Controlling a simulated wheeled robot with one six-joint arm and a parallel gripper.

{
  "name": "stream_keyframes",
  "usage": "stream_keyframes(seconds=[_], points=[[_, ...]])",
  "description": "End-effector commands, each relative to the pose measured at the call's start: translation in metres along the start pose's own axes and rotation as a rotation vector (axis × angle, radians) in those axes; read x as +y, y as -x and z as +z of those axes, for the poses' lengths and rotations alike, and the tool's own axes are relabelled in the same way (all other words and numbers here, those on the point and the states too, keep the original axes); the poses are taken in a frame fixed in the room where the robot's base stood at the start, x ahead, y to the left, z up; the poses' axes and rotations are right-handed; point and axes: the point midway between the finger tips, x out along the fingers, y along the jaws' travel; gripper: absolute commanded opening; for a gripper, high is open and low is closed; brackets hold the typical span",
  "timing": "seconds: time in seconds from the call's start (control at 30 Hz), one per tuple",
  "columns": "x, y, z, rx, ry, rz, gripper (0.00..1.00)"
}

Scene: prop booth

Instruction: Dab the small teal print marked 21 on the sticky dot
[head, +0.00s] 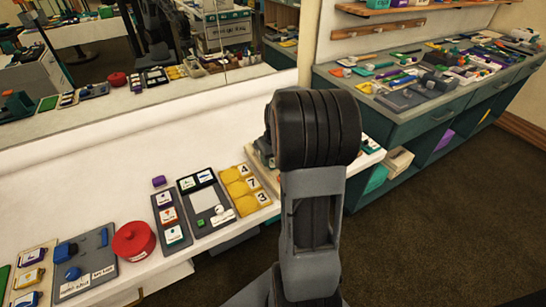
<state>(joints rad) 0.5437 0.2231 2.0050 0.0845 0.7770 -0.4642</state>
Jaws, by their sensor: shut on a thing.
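My arm stands in the middle of the head view, and its thick black joint covers part of the white counter (100,178). My gripper does not show; it is hidden behind the arm or out of frame. I cannot make out a small teal print marked 21. No sticky dot can be told for certain. A grey tray (196,186) on the counter holds white labelled cards, a pale round piece and a small green block (201,222). A small teal and white item (371,145) lies just right of my arm, too small to read.
A red round pot (133,241), a tray of labelled cards (166,204), a grey board with blue pieces (87,262) and yellow pieces numbered 4, 7 and 3 (246,186) line the counter. A mirror (130,100) stands behind. A cluttered teal bench (400,120) is at right, beside open floor.

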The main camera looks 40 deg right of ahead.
Motion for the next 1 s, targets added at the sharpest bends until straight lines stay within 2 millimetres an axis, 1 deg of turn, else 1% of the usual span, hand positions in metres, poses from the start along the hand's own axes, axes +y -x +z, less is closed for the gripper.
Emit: stream_keyframes(seconds=[0.67, 1.0], points=[[0.0000, -0.0088, 0.0014, 0.000, 0.000, 0.000, 0.34], [0.0001, -0.0085, 0.0014, 0.000, 0.000, 0.000, 0.34]])
